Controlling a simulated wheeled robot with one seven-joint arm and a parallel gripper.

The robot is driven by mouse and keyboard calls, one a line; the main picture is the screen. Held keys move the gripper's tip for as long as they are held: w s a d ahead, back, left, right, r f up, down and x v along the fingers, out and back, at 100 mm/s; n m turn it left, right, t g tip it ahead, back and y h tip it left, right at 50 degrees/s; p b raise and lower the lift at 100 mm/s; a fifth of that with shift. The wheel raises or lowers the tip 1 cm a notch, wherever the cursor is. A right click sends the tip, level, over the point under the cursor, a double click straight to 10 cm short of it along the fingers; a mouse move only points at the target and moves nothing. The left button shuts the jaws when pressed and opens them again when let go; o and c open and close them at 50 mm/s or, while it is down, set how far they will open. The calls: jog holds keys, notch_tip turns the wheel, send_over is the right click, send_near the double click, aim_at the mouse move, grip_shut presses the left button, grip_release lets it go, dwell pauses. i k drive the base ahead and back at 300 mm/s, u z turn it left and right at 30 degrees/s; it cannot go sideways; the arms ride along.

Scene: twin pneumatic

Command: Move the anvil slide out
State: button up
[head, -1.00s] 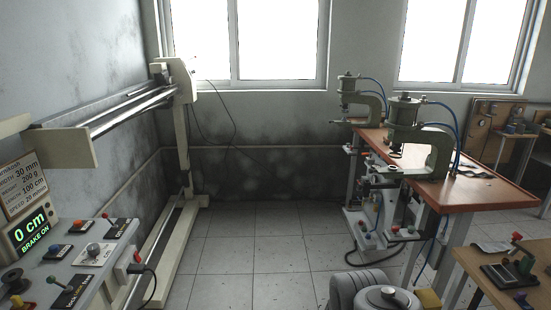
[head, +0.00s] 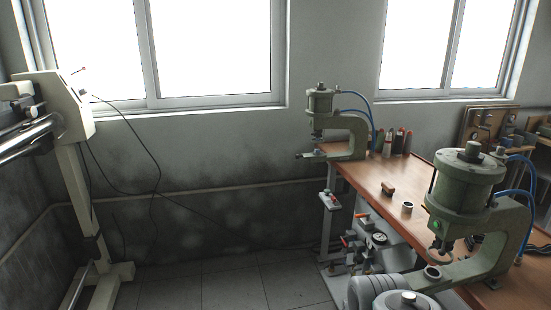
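Two green pneumatic presses stand at the orange-brown bench (head: 395,195). The near press (head: 468,182) has a round cylinder on top, a C-shaped frame and a blue hose. A small round anvil piece (head: 432,272) sits on its lower arm, below the ram. I cannot tell whether it is the anvil slide or how far out it is. The far press (head: 321,101) is at the bench's far left end. A small dark part (head: 311,155) juts from its lower arm to the left. My gripper is not in view; only grey rounded links of my own arm show at the bottom.
Bottles (head: 397,142), a small brown block (head: 388,188) and a small cup (head: 408,206) stand on the bench. Levers and a gauge (head: 379,239) are below its front edge. A cream machine (head: 65,104) stands left. The tiled floor (head: 220,290) between is clear.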

aim_at(311, 155)
jog(key=u, duration=0.4)
jog(key=i, duration=2.4)
jog(key=u, duration=0.75)
jog(key=i, duration=0.6)
jog(key=u, duration=0.1)
